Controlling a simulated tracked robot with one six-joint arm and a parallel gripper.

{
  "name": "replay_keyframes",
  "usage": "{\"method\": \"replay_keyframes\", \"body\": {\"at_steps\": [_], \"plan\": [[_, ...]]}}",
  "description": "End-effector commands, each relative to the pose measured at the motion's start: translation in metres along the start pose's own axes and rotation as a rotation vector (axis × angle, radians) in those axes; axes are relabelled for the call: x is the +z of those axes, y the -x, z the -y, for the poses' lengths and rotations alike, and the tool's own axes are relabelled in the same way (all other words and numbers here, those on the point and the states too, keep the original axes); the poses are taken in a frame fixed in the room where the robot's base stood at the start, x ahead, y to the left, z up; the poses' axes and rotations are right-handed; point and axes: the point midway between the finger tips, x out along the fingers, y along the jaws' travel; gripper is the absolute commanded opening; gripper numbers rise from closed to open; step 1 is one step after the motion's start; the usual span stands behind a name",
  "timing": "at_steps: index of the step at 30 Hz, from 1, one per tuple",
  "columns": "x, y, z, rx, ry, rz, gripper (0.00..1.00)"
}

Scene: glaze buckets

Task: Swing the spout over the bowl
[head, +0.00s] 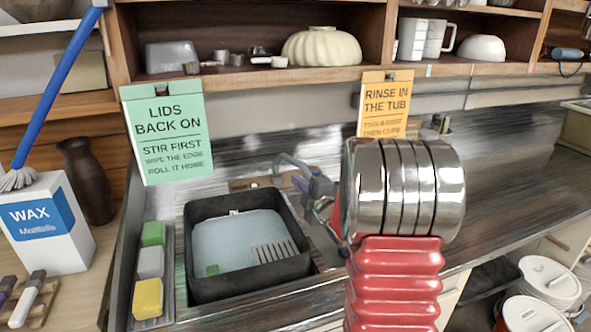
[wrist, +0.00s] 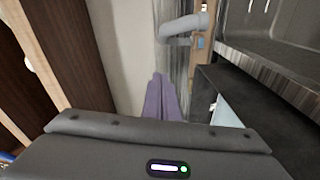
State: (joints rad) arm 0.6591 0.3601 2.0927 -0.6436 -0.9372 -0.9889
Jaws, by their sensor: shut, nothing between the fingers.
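The grey curved spout (head: 287,159) rises behind the sink, at the back edge of the black tub (head: 251,291). Part of it is hidden behind my gripper. In the wrist view the spout (wrist: 183,29) shows as a bent grey pipe at the top. My gripper (head: 299,184) is beside the spout in the head view. A metal basin (wrist: 264,38) shows at upper right in the wrist view, mostly hidden by my arm in the head view.
The black tub holds pale water and a ribbed grey piece. Sponges (head: 150,262) stand in a tray on its left. Two signs hang above, the green one (head: 165,130) and the orange one (head: 384,103).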

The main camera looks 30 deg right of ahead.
Motion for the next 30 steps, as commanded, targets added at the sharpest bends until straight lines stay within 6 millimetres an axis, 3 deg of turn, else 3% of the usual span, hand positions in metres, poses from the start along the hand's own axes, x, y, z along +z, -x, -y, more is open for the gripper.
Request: {"method": "replay_keyframes", "body": {"at_steps": [20, 24, 30], "plan": [[-0.001, -0.093, 0.001, 0.0, -0.001, -0.002, 0.0], [0.02, -0.098, 0.0, 0.0, 0.0, 0.002, 0.0], [0.036, -0.102, 0.0, 0.0, 0.0, 0.0, 0.0]]}}
